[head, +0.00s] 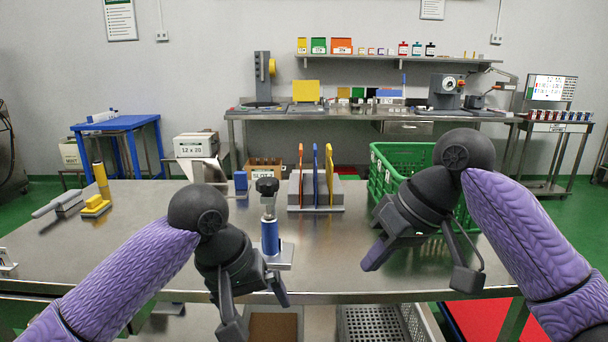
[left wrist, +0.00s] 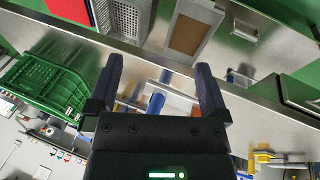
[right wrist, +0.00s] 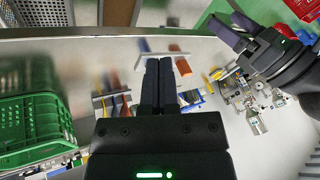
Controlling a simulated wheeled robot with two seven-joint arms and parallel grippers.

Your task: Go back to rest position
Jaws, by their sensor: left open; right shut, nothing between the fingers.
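My left gripper (head: 258,308) hangs low over the front edge of the steel table (head: 130,240), its fingers apart and pointing down. The left wrist view shows the same gripper (left wrist: 160,68) with nothing between its fingers. My right gripper (head: 374,260) is above the right part of the table, in front of the green crate (head: 395,155), and hides part of the crate. In the right wrist view the fingers of this gripper (right wrist: 158,65) are together and empty. Neither gripper appears to hold anything.
A blue-bodied hand press (head: 270,235) stands just beyond my left gripper. A rack with orange, blue and yellow dividers (head: 316,190) is behind it. Yellow tools (head: 96,205) lie at the left. Trays (head: 372,322) sit below the front edge. Table centre is mostly clear.

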